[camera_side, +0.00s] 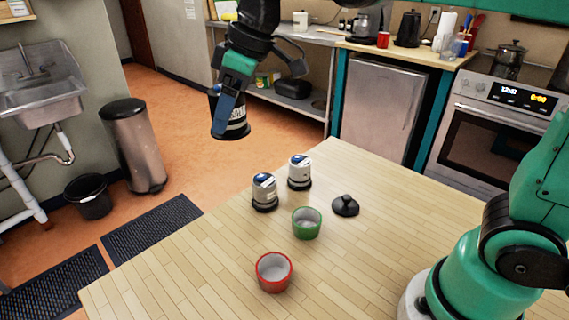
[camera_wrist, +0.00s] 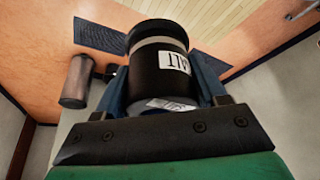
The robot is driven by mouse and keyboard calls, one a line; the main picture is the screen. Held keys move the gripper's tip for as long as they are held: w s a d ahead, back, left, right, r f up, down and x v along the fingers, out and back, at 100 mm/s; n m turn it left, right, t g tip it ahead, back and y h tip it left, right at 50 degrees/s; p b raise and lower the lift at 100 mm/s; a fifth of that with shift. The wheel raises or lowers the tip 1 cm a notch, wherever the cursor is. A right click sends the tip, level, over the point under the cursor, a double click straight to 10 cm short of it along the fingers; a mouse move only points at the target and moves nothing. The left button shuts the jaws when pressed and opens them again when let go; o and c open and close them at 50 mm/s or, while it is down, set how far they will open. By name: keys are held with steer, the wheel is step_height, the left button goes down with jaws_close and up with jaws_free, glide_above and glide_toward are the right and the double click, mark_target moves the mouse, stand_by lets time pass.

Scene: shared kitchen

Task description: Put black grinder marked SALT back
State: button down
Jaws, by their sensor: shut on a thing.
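The black grinder marked SALT (camera_wrist: 158,77) is between the two blue fingers of my gripper (camera_wrist: 165,95) in the wrist view. Its white label shows part of the word SALT. In the side view my gripper (camera_side: 226,108) is shut on the grinder (camera_side: 237,127) and holds it up in the air, tilted. It appears above and behind the wooden table (camera_side: 180,265); the blue finger covers part of it.
Two white-and-black jars (camera_side: 264,192) (camera_side: 300,173) stand on the table. Near them are a green cup (camera_side: 306,223), a red cup (camera_side: 273,272) and a black knobbed lid (camera_side: 345,206). The table's front left is clear. A counter (camera_side: 405,52) and stove (camera_side: 500,130) stand behind.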

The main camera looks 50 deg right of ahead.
steer(key=shift+n, duration=0.6)
steer(key=s+x, duration=0.1)
steer(key=x, duration=0.4)
steer(key=s+f+x, duration=0.1)
steer(key=x, duration=0.5)
steer(key=s+d+x, duration=0.1)
steer(key=x, duration=0.5)
steer(key=shift+s+d+f, duration=0.1)
steer(key=shift+s+f, duration=0.05)
steer(key=shift+f, duration=2.05)
steer(key=shift+f, duration=0.1)
steer(key=shift+c, duration=0.3)
jaws_free()
